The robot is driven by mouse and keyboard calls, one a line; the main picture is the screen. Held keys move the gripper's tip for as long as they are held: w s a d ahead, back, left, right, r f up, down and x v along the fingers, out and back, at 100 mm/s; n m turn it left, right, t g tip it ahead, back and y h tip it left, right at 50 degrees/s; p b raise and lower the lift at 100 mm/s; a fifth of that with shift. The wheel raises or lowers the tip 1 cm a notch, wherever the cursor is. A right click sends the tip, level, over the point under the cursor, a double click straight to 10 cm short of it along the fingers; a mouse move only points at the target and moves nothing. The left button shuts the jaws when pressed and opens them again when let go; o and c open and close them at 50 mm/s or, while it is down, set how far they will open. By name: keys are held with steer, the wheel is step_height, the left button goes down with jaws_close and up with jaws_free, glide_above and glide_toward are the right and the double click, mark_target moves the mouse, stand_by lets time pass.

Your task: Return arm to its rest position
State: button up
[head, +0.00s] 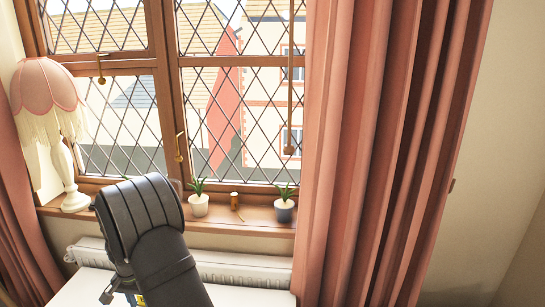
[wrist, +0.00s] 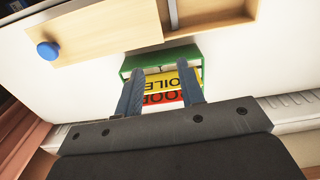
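My gripper shows in the wrist view (wrist: 159,67), with its two dark fingers spread apart. Nothing is visibly clamped between them. Beyond and between the fingers is a green holder (wrist: 197,55) on the white tabletop. It contains a yellow label piece (wrist: 163,82) and a red one (wrist: 167,98), with dark lettering seen upside down and partly hidden by the fingers. I cannot tell the gap between fingertips and holder. In the head view my dark arm rises in front of the window, and its gripper end is mostly hidden at the bottom.
A wooden tray or drawer (wrist: 110,35) with a blue knob (wrist: 48,50) lies beyond the holder. A pink curtain (head: 370,150) hangs right.

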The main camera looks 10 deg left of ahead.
steer(key=w+d+f, duration=0.1)
steer(key=w+d, duration=0.5)
steer(key=d, duration=0.4)
steer(key=w+d+f, duration=0.1)
steer(key=w+d, duration=0.4)
steer(key=d, duration=0.5)
steer(key=shift+m, duration=0.3)
steer(key=d+f, duration=0.1)
steer(key=d, duration=0.6)
steer(key=d+f, duration=0.1)
steer(key=d, duration=0.7)
steer(key=s+d+f, duration=0.1)
steer(key=d, duration=0.7)
steer(key=shift+d+f, duration=0.15)
steer(key=shift+s+d, duration=0.15)
steer(key=shift+d, duration=0.5)
